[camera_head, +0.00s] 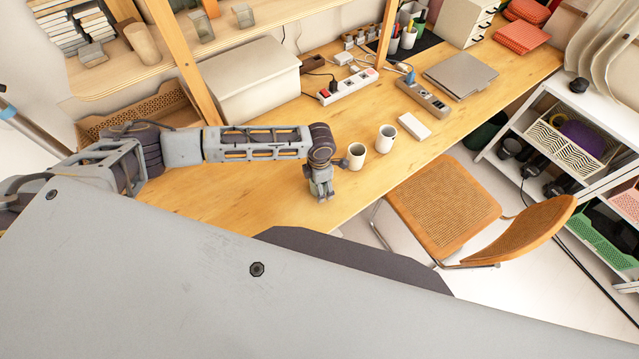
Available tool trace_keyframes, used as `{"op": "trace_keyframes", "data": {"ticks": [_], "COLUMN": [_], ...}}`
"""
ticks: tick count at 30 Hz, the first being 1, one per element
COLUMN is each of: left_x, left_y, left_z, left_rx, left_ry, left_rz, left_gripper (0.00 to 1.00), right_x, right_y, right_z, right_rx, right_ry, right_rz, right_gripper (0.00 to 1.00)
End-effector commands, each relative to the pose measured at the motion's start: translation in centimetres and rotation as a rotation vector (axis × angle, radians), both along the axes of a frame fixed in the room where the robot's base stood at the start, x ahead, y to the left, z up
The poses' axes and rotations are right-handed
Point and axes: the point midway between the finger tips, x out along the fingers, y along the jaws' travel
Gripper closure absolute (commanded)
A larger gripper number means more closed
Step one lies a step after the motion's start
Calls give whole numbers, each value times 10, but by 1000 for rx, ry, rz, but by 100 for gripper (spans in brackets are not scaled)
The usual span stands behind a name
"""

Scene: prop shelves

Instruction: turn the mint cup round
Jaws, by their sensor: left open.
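Two pale cups stand upright on the wooden desk (250,190): a near cup (356,157) and a far cup (385,139), a little to its right. Both look off-white in this light, and I cannot tell which is the mint one. Handles are not clear at this size. My left gripper (321,194) points down over the desk's front part, left of the near cup and apart from it. It is open, with nothing seen between its fingers. My right gripper is not in view.
Behind the cups lie a white box (414,126), a power strip (422,98) and a laptop (460,74). A chair (450,205) stands at the desk's front edge. A white storage box (250,80) is behind my left arm. The desk is clear just left of my gripper.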

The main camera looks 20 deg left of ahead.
Motion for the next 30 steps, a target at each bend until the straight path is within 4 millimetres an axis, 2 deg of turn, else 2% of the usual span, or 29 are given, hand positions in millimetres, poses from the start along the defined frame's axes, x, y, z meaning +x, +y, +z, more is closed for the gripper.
{"op": "trace_keyframes", "data": {"ticks": [8,14,30], "left_x": [0,0,0], "left_y": [0,0,0], "left_z": [2,16,92], "left_rx": [0,0,0], "left_ry": [0,0,-1], "left_rz": [0,0,-1], "left_gripper": [20,20,20], "right_x": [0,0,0], "right_y": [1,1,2], "right_z": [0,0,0], "right_rx": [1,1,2], "right_ry": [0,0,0], "right_rz": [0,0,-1], "right_gripper": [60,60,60]}}
